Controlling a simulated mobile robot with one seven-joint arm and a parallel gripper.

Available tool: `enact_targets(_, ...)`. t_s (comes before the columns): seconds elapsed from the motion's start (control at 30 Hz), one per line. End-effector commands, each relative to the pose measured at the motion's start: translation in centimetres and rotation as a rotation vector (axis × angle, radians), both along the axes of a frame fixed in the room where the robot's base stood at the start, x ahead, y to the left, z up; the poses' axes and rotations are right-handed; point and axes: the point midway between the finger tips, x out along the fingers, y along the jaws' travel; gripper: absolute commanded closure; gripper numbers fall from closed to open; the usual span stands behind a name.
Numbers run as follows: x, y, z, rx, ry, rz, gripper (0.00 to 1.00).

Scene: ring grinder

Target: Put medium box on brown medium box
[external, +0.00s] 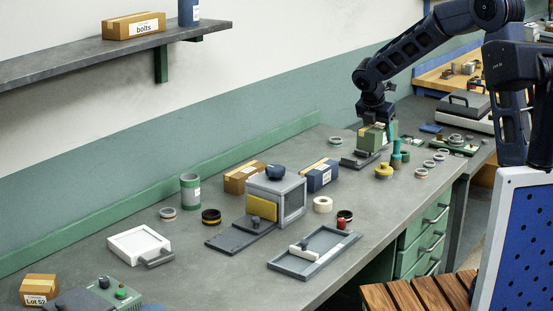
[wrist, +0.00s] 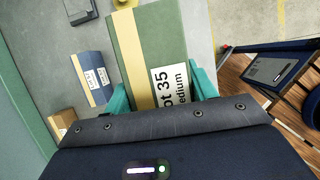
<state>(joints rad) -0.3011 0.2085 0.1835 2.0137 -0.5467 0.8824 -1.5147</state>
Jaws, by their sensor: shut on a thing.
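A green box with a tan stripe (wrist: 150,45) fills the middle of the wrist view; its white label reads "Lot 35" and "medium". My gripper (wrist: 162,90) has its teal fingers shut on this box, one on each side. In the external view the green box (external: 369,139) hangs under my gripper (external: 376,126) at the far part of the bench; its clearance is hard to judge. A brown box (external: 242,178) sits on the bench left of the grey machine, its label too small to read. It seems to be the brown box at left in the wrist view (wrist: 62,122).
A blue box (external: 319,175) stands right of the grey machine (external: 277,196); it also shows in the wrist view (wrist: 91,77). Rings, a yellow part (external: 384,170) and a dark plate (external: 357,161) lie near my gripper. Another brown box, "Lot 52" (external: 38,288), is front left.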

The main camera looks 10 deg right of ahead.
Motion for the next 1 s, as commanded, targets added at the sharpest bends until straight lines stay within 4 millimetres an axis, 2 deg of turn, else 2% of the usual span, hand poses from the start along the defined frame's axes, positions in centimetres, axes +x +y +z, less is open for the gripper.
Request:
enact_targets(0.17, 0.3, 0.4, 0.7, -0.001, -0.001, 0.008, 0.87)
enact_targets(0.27, 1.3, 1.6, 1.0, 0.000, 0.000, 0.034, 0.87)
enact_targets(0.37, 3.1, 3.9, 1.5, -0.001, 0.000, 0.083, 0.87)
enact_targets(0.7, 10.3, 15.1, 4.0, -0.004, 0.002, 0.319, 0.87)
enact_targets(1.0, 14.8, 25.1, 5.6, -0.003, 0.003, 0.519, 0.87)
